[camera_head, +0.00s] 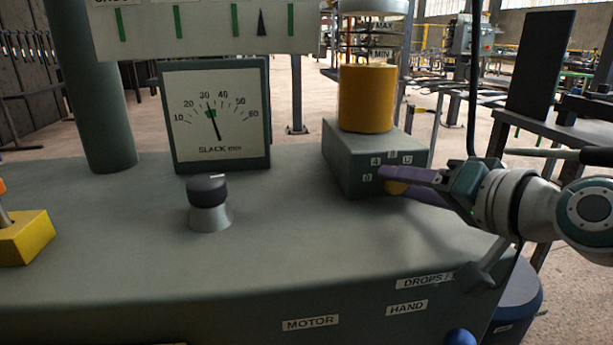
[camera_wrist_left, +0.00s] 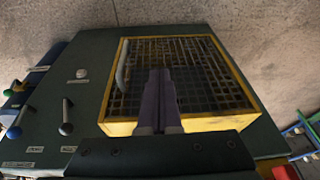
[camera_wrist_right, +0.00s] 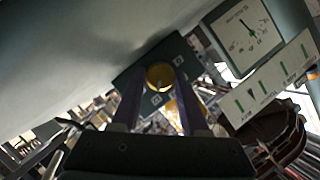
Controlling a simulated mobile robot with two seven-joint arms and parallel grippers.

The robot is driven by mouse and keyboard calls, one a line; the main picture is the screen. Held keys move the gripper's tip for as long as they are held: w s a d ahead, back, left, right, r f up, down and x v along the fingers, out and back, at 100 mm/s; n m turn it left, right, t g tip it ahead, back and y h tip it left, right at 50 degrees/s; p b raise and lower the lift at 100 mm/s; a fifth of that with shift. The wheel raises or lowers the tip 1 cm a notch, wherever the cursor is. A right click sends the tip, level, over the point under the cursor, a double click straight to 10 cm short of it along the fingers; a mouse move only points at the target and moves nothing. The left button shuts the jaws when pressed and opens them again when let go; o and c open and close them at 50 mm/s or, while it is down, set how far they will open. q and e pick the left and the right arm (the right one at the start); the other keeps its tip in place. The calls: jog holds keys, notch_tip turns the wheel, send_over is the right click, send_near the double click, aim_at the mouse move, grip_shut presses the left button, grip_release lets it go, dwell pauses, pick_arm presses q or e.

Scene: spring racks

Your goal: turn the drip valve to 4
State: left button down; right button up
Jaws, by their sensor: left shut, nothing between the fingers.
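The drip valve is a round yellow knob (camera_head: 396,188) on the face of a grey-green block (camera_head: 350,165), below a yellow oil cup (camera_head: 366,98). The labels 0, 4, 8 and 12 arc around it. My right gripper (camera_head: 382,178) reaches in from the right, its purple fingers at the knob. In the right wrist view the knob (camera_wrist_right: 160,77) lies between the fingertips, which stand apart on either side; contact is not clear. The knob's pointing direction cannot be read. My left gripper (camera_wrist_left: 158,75) is shut and empty, over a yellow-framed mesh guard (camera_wrist_left: 213,123).
A SLACK gauge (camera_head: 215,115) stands at the back left of the green housing. A black-capped knob (camera_head: 208,190) rises from the top, and a yellow block (camera_head: 22,237) sits at the left edge. The housing top between them is clear.

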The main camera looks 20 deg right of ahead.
grip_shut()
jog(key=shift+r+p, duration=0.25)
jog(key=shift+p, duration=0.65)
jog(key=shift+n+p, duration=0.35)
jog(key=shift+n, duration=0.05)
jog(key=shift+f+g, duration=0.2)
jog(key=shift+g, duration=0.1)
jog(key=shift+o, duration=2.4)
grip_release()
